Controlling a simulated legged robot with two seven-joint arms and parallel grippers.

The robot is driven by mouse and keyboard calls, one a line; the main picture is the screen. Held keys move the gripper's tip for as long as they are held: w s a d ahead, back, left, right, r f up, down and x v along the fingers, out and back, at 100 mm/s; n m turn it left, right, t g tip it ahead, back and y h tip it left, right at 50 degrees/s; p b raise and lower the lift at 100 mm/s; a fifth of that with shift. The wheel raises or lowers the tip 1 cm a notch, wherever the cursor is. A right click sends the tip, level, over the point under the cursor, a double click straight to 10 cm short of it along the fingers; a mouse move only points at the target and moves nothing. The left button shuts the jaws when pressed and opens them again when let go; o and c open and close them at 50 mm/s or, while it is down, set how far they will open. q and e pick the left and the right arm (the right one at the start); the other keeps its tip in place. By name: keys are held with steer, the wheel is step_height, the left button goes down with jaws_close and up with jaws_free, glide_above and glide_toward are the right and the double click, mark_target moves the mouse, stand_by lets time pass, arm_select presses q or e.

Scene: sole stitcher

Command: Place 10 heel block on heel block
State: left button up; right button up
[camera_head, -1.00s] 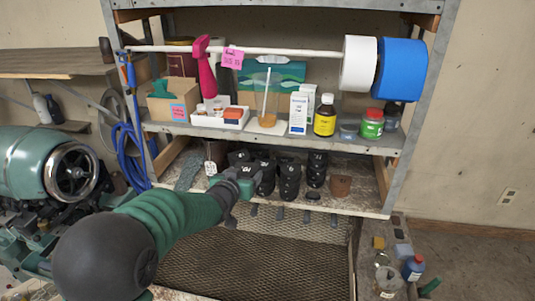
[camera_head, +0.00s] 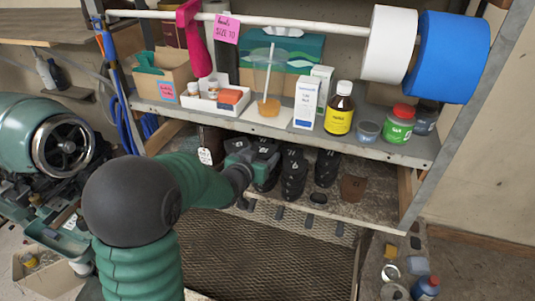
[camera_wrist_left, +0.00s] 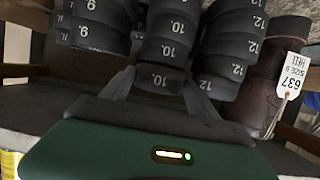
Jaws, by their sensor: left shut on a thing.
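Black heel blocks stand in several stacks on the lower shelf. In the left wrist view a heel block marked 10 (camera_wrist_left: 160,78) sits between the two fingers of my left gripper (camera_wrist_left: 162,90), which is shut on it. More blocks marked 10 (camera_wrist_left: 168,48) line up directly against it; I cannot tell whether it rests on them. Blocks marked 12 (camera_wrist_left: 225,68) are at the right and blocks marked 9 (camera_wrist_left: 95,35) at the left. In the head view my left gripper (camera_head: 262,165) is at the left stacks and partly hides them; other stacks (camera_head: 293,175) stand right of it.
A brown boot (camera_wrist_left: 255,85) with a white tag (camera_wrist_left: 292,80) stands close beside the blocks. The upper shelf (camera_head: 390,150) overhangs them and carries boxes and bottles. A brown block (camera_head: 353,188) stands at the right. A mesh tray (camera_head: 260,250) lies in front.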

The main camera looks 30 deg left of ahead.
arm_select(q)
steer(key=o, duration=0.9)
steer(key=shift+x, duration=0.9)
steer(key=shift+o, duration=0.5)
steer(key=shift+w+d+f, duration=0.15)
steer(key=shift+w+f, duration=0.05)
steer(key=shift+w, duration=0.15)
steer(key=shift+s+r, duration=0.2)
steer(key=shift+s, duration=0.2)
steer(key=b+v, duration=0.2)
steer(key=v, duration=1)
steer(key=s+d+f+g+h, duration=0.1)
steer(key=d+f+g, duration=0.15)
steer(key=f, duration=0.25)
steer(key=s+d+f+g, duration=0.2)
steer(key=d+f, duration=0.1)
steer(key=f, duration=0.3)
steer(key=s+d+f+m+g+h, duration=0.2)
steer(key=s+d+f+g, duration=0.4)
steer(key=s+d+f, duration=0.2)
steer(key=shift+s+d+f+g, duration=0.35)
steer(key=shift+s+d, duration=0.55)
steer(key=shift+d, duration=0.05)
arm_select(e)
steer(key=shift+w+d+f, duration=0.1)
steer(key=shift+w+f, duration=0.2)
steer(key=shift+f, duration=0.25)
steer(key=shift+w+d+f, duration=0.1)
steer(key=shift+w+f, duration=0.15)
steer(key=shift+f, duration=0.25)
